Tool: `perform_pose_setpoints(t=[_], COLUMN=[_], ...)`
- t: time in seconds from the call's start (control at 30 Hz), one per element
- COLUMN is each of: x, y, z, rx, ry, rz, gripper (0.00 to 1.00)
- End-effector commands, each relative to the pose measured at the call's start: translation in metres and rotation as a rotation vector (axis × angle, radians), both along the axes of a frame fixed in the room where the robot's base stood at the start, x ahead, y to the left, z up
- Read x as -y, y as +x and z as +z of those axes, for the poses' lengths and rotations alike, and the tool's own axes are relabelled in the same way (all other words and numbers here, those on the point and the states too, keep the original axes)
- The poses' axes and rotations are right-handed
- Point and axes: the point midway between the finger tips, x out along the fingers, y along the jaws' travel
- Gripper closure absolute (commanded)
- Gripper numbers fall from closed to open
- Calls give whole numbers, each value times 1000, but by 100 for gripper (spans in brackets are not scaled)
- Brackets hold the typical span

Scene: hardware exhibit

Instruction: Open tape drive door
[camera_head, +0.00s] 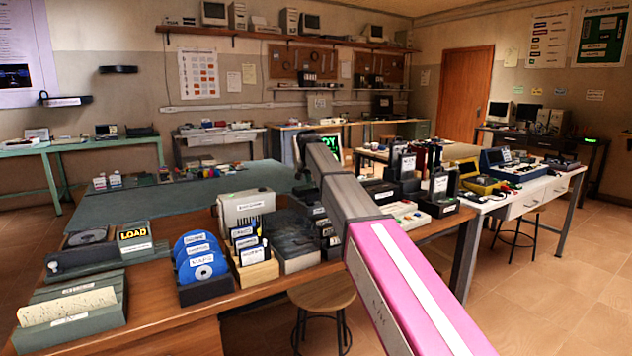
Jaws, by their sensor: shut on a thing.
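A dark grey-green unit (112,255) stands on the left of the wooden table. It has a round reel (88,237) and a yellow "LOAD" sign (134,234), and looks like the tape drive. A dark bar (84,257) lies along its front; I cannot tell if this is the door. My pink and grey arm runs from the lower right to the middle. My gripper (300,150) is at its far end, small and dark, well to the right of the unit. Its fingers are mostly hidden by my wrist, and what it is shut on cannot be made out.
A card box (70,318), blue discs in a holder (200,264), a beige box (246,208) and trays crowd the wooden table. A green lit screen (332,146) shows behind my wrist.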

Motion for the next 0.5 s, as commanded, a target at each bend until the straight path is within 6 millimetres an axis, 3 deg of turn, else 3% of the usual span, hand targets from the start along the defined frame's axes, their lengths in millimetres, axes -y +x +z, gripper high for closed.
perform_pose_setpoints(t=[0.13, 0.17, 0.2, 0.5], x=[0, 0, 0, 0], y=[-1, -1, -1, -1], z=[0, 0, 0, 1], rx=[0, 0, 0, 1], ry=[0, 0, 0, 1], rz=[-1, -1, -1, -1], gripper=[100, 68, 55, 52])
